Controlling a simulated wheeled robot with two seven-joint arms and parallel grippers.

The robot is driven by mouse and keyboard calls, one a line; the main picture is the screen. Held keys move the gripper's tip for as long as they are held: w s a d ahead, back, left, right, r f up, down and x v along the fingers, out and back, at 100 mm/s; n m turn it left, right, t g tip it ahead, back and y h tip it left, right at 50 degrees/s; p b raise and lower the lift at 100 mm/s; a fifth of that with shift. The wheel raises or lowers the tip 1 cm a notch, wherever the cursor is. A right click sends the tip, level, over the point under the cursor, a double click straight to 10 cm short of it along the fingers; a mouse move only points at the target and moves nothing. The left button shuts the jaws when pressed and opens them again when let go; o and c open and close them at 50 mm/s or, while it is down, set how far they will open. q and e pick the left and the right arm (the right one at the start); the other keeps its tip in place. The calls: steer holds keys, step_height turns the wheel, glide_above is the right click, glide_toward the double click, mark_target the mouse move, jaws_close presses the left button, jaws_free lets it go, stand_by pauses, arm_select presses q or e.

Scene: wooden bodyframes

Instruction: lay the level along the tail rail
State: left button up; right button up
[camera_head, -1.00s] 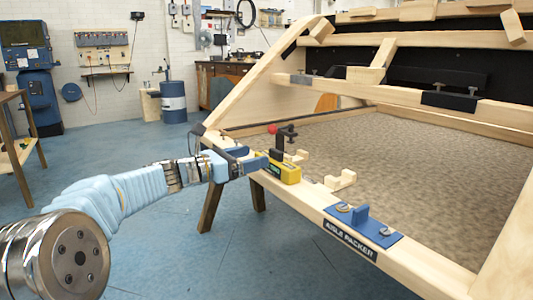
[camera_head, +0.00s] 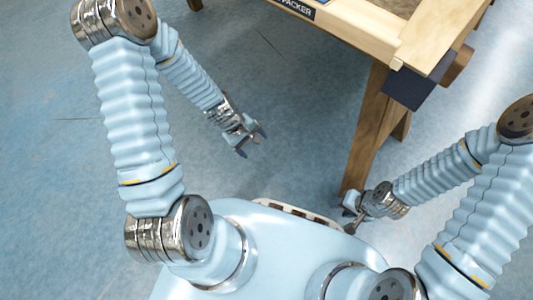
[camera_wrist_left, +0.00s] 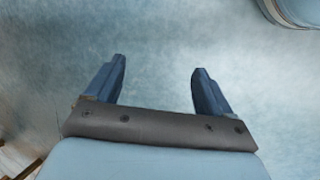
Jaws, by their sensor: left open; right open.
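The near wooden rail (camera_head: 350,28) of the frame, with a black label ending in "PACKER", crosses the top of the head view; only its corner end shows. The yellow level is not in any view now. My left gripper (camera_head: 252,142) is open and empty over the blue floor, to the left of and below the rail. Its two spread fingers (camera_wrist_left: 159,66) show in the left wrist view with only floor between them. My right gripper (camera_head: 350,208) is low, near the foot of the wooden leg, and seems to hold nothing.
A wooden leg (camera_head: 366,125) stands under the rail corner, close to my right gripper. A dark block (camera_head: 412,90) sits at that corner. The blue floor (camera_head: 300,100) between my left gripper and the leg is clear.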

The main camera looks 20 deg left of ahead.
arm_select(q)
steer(key=s+d+f+m+g, duration=0.1)
steer(key=s+d+f+m, duration=0.4)
steer(key=s+d+m, duration=0.3)
steer(key=shift+s+d+f+m, duration=0.2)
steer(key=shift+s+f+m, duration=0.1)
steer(key=shift+s+m, duration=0.5)
steer(key=shift+w, duration=0.2)
steer(key=shift+c, duration=0.5)
